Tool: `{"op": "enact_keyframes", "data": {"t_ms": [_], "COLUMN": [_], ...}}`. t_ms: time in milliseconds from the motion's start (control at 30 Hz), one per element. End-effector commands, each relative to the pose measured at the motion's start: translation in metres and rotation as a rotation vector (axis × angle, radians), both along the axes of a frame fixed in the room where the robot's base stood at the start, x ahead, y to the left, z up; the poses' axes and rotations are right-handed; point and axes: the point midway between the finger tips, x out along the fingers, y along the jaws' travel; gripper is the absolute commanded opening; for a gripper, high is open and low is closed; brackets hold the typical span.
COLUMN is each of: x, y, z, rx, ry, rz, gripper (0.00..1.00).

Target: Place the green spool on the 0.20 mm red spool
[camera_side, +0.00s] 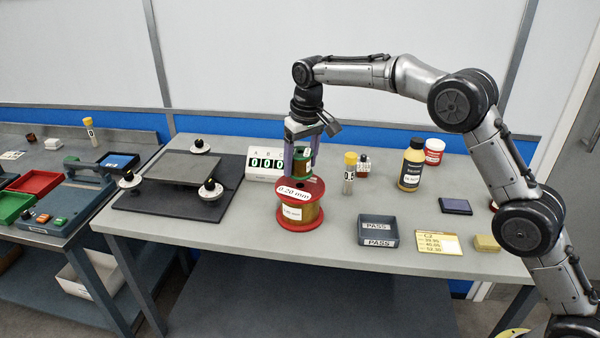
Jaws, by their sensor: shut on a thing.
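The red spool (300,216) stands upright on the bench near its front middle, with red flanges, yellowish wire and a "0.20 mm" label on top. The small green spool (301,163) is upright at the upper flange of the red spool, over its back part. My gripper (303,150) points down from above and is shut on the green spool, with its fingers hiding part of it. I cannot tell whether the green spool touches the red spool or hangs just above it.
A white counter (266,163) stands just left of my gripper. A yellow-capped vial (349,173) and a small dark bottle (363,166) are close on the right. A PASS tray (377,242) sits front right. A black plate (150,198) with knobs lies left.

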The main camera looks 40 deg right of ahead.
Motion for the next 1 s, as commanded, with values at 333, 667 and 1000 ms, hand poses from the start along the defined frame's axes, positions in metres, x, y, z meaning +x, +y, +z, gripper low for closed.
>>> {"op": "enact_keyframes", "data": {"t_ms": [333,667,1000], "x": [0.003,0.003,0.002], "y": [0.000,0.000,0.000], "z": [-0.031,-0.034,-0.036], "rx": [0.001,0.001,0.000], "ry": [-0.005,-0.005,0.001], "rz": [0.000,0.000,0.000], "gripper": [0.00,0.00,1.00]}}
